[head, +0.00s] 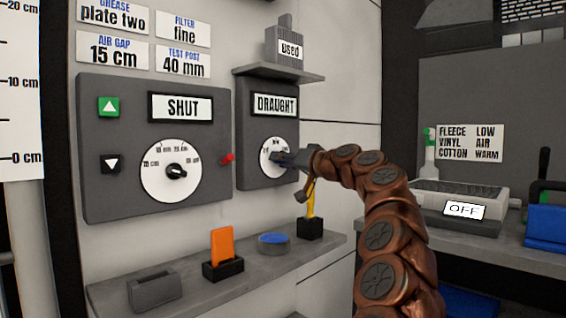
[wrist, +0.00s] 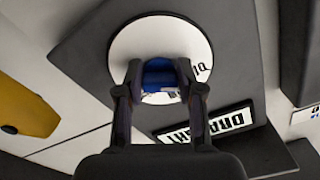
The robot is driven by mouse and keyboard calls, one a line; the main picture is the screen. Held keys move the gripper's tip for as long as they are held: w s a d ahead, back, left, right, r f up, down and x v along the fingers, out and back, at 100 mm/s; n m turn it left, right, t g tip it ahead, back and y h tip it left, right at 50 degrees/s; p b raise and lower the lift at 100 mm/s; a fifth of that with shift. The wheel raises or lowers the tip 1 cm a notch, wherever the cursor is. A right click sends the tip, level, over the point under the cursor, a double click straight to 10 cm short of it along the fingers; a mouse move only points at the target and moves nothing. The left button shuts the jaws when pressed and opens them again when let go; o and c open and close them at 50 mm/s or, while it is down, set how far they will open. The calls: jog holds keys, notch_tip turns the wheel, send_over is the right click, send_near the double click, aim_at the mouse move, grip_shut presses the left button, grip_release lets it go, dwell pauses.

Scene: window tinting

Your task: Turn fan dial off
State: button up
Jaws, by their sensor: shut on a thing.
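The fan dial (head: 268,168) is a white disc on the dark panel marked DRAUGHT on the wall. It also shows in the wrist view (wrist: 140,38), where the DRAUGHT label lies below right of it. My gripper (head: 284,158) reaches the dial from the right and is shut on its knob at the disc's middle. In the wrist view my gripper (wrist: 158,82) has its two fingers on either side of the knob, with something blue between them. The knob's pointer and most of the dial marks are hidden by the fingers.
A ledge (head: 190,282) below holds an orange card, a blue-topped puck and a yellow-handled tool. A shelf (head: 255,73) juts out above.

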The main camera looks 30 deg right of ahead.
jog(key=o, duration=1.2)
jog(key=shift+c, duration=0.2)
jog(key=v, duration=1.2)
